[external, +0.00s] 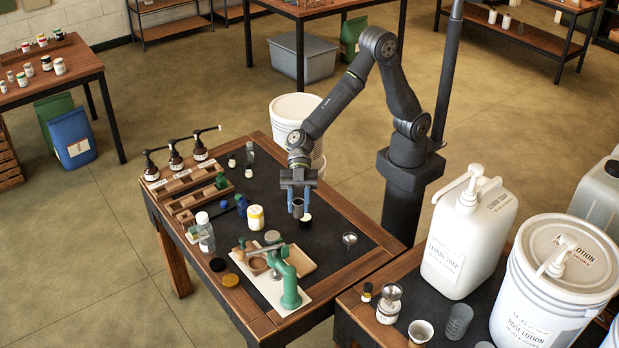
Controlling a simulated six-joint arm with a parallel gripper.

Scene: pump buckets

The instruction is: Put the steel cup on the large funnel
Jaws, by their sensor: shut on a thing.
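My gripper (298,209) has blue fingers and points down over the dark mat of the wooden table. It is shut on a small dark grey cup, which I take as the steel cup (298,204). The cup looks upright; the fingers partly hide it, and I cannot tell whether it touches the mat. A metal funnel (390,292), apparently the large funnel, sits on a white labelled jar (388,312) on the bench at lower right. A smaller metal funnel (349,239) is on the mat, right of my gripper.
A tall white pump jug (468,240) and a large white bucket (550,285) stand behind and right of the jar. A white cup (420,332) and grey cup (459,322) are beside it. A green press (290,285) stands at the table's front.

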